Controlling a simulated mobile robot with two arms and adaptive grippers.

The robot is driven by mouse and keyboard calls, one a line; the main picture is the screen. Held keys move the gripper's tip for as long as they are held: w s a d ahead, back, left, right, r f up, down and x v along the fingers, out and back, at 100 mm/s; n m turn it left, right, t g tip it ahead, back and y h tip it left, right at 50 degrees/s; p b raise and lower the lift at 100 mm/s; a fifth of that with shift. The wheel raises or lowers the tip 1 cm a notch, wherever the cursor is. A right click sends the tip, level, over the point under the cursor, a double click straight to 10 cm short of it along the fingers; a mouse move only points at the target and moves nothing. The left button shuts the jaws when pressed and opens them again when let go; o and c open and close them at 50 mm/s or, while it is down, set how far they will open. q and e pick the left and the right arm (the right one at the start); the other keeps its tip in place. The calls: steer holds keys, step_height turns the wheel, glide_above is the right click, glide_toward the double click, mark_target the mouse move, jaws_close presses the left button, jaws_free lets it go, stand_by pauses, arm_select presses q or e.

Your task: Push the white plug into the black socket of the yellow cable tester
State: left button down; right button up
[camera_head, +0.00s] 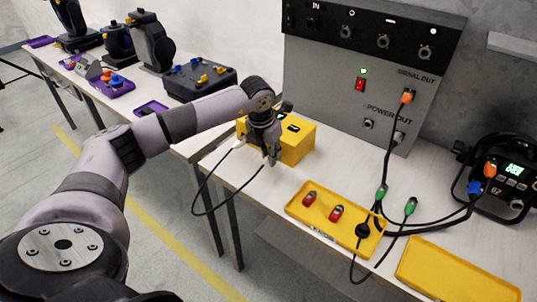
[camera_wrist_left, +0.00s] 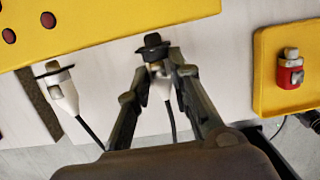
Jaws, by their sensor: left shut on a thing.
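The yellow cable tester (camera_head: 298,148) stands on the bench, and its edge fills the top of the left wrist view (camera_wrist_left: 110,22). Two black sockets stick out of its near side, one at left (camera_wrist_left: 52,70) and one in the middle (camera_wrist_left: 152,45). My left gripper (camera_head: 270,160) is at the tester's front side. In the wrist view its fingers (camera_wrist_left: 160,80) are shut on a white plug (camera_wrist_left: 161,92), whose tip meets the middle socket; I cannot tell how deep it sits. Another white plug (camera_wrist_left: 63,92) is at the left socket. My right gripper is not in view.
A black cable (camera_head: 196,205) loops below the bench edge between the plugs. A yellow tray (camera_head: 297,212) with red connectors lies right of the tester. A grey power panel (camera_head: 325,80) stands behind. Black and green-ended cables lie further right, beside a par can (camera_head: 500,175).

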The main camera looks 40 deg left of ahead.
arm_select(q)
steer(key=c, duration=1.4)
jaws_free()
steer(key=shift+o, duration=0.2)
steer(key=v, duration=1.2)
